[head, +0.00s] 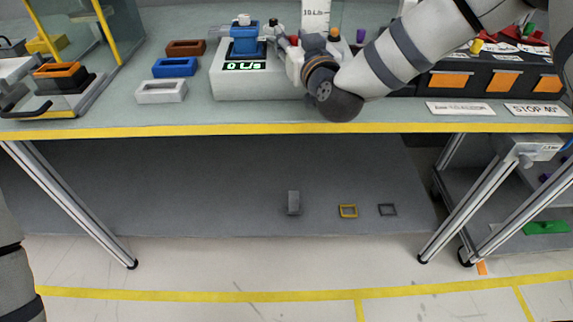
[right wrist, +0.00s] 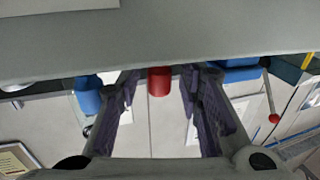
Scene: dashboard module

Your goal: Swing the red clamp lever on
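The test fixture (head: 260,82) is a pale box on the bench with a green "0 L/s" display and a blue block (head: 244,40) on top. A small red part (head: 294,41) shows beside the block, partly hidden by my right arm. In the right wrist view, a red cylindrical grip (right wrist: 159,82) lies between the fingers of my right gripper (right wrist: 160,92), with a gap on each side. The gripper is open. A thin rod with a red ball end (right wrist: 273,118) shows further right. I cannot tell which red part is the clamp lever. My left gripper is out of view.
Brown (head: 186,48), blue (head: 174,67) and white (head: 161,91) frames lie left of the fixture. A glass-sided station with yellow edges (head: 105,32) stands further left. Dark bins with orange labels (head: 503,80) stand right. The bench front has a yellow edge (head: 220,130).

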